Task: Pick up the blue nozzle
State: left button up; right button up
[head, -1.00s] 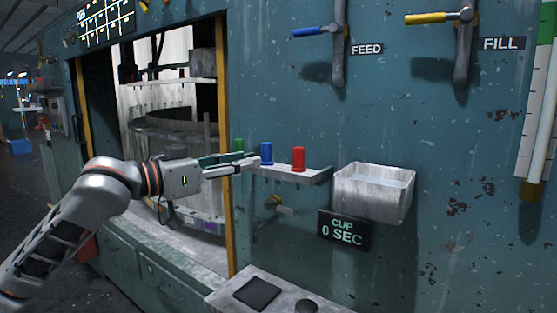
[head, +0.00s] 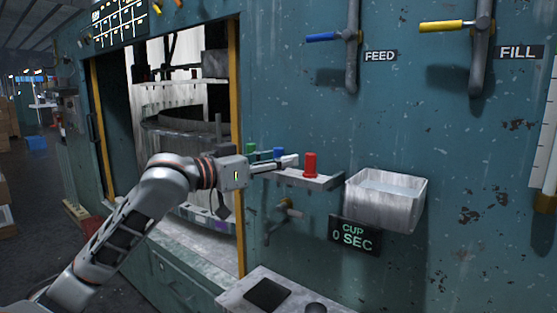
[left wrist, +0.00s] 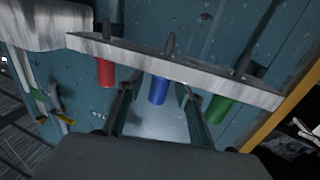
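The blue nozzle (head: 279,152) stands on a small wall shelf (head: 322,182), between a green nozzle (head: 250,148) and a red nozzle (head: 310,164). In the head view its lower part is hidden behind a finger of my left gripper (head: 283,159). The left wrist view appears inverted, and there the blue nozzle (left wrist: 158,91) hangs from the shelf (left wrist: 200,75) between the two spread fingers of my left gripper (left wrist: 157,100). The fingers look apart from it, with gaps on both sides. The red nozzle (left wrist: 106,73) and green nozzle (left wrist: 217,109) lie outside the fingers. My right gripper is not in view.
A metal cup box (head: 385,205) sits right of the shelf, above a "CUP 0 SEC" display (head: 354,236). A tap (head: 287,212) is below the shelf. A doorway with a yellow edge (head: 237,150) opens at left. FEED and FILL levers are higher up.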

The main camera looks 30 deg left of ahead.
pick_arm(q)
jog(key=shift+w+d, duration=0.1)
jog(key=shift+w, duration=0.05)
grip_shut()
jog(key=shift+r, duration=0.1)
